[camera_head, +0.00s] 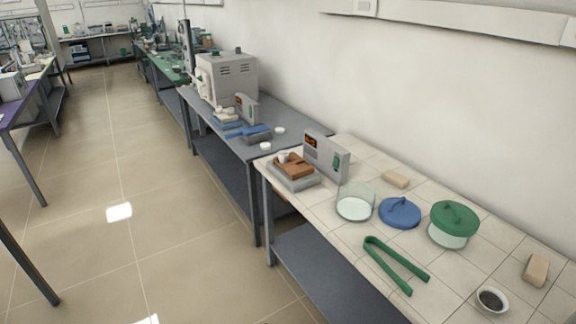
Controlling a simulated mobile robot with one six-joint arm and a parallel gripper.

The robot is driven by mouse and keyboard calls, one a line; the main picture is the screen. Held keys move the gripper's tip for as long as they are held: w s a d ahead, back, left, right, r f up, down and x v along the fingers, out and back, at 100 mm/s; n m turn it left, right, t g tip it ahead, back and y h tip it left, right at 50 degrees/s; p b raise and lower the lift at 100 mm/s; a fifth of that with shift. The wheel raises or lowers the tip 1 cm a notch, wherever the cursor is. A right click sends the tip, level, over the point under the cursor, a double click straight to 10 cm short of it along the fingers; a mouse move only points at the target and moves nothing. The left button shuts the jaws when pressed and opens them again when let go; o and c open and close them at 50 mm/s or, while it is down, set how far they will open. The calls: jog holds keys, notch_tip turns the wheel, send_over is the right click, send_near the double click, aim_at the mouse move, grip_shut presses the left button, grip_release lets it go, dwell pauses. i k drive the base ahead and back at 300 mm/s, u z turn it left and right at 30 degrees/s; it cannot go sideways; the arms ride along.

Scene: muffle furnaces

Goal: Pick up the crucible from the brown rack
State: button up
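A small white crucible (283,157) shows at the rack's left back part. It is small in the picture, and I cannot tell exactly how it sits in the rack. My gripper is not in view.
The balance's display (326,155) stands behind the rack. The tiled table also holds a glass dish (355,205), blue lid (399,214), green-lidded jar (453,224), green tongs (395,265) and small dark-filled bowl (491,300). A furnace (228,77) stands farther back.

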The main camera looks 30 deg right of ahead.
aim_at(283, 158)
jog(key=k, duration=0.25)
jog(key=u, duration=0.25)
jog(key=i, duration=0.4)
jog(key=u, duration=0.65)
jog(key=i, duration=1.65)
jog(key=z, duration=0.75)
jog(key=i, duration=0.95)
jog(key=z, duration=0.65)
